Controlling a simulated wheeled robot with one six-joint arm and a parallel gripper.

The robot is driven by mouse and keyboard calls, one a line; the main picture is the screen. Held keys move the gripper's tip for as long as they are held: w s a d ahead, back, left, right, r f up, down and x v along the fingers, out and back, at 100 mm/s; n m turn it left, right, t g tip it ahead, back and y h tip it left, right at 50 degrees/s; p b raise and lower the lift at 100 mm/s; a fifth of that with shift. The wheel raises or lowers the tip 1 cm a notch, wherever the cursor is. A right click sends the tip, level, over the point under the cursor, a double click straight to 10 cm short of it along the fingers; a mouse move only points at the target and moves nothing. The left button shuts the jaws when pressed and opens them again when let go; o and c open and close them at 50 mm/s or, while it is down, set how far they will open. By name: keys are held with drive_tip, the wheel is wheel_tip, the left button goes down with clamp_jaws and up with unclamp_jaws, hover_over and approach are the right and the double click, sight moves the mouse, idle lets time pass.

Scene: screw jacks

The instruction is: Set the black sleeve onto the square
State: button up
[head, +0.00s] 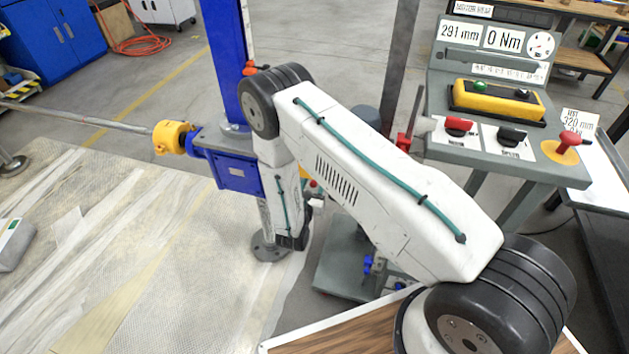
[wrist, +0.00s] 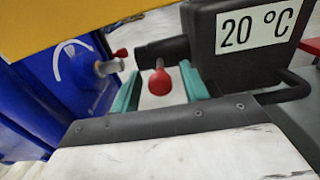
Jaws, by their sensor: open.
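In the wrist view my gripper (wrist: 158,90) is open, its two teal fingers apart. A red rounded knob (wrist: 159,83) on a short stem shows between them; I cannot tell whether it lies at their depth. Just beyond is a dark horizontal cylindrical part (wrist: 160,50), perhaps the black sleeve, beside a black box (wrist: 238,45) marked 20 °C. A pale metal stub (wrist: 108,68) with a red tip comes off a blue body at the left, perhaps the square. In the head view my arm hides the gripper and most of this area, beside the blue gearbox (head: 237,174).
A blue column (head: 228,70) rises behind the gearbox, with a yellow coupling (head: 172,137) and long rod at its left. A grey control console (head: 490,140) reading 291 mm and 0 Nm stands at the right. A yellow surface (wrist: 70,22) crosses the upper left wrist view.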

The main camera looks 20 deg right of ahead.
drive_tip(key=shift+x, duration=0.8)
clamp_jaws()
drive_tip(key=w+a, duration=0.3)
drive_tip(key=a, duration=0.2)
drive_tip(key=shift+w, duration=0.4)
unclamp_jaws()
drive_tip(key=shift+a, duration=0.1)
drive_tip(key=v, duration=0.7)
drive_tip(key=shift+s+a, duration=0.2)
drive_tip(key=shift+s, duration=0.1)
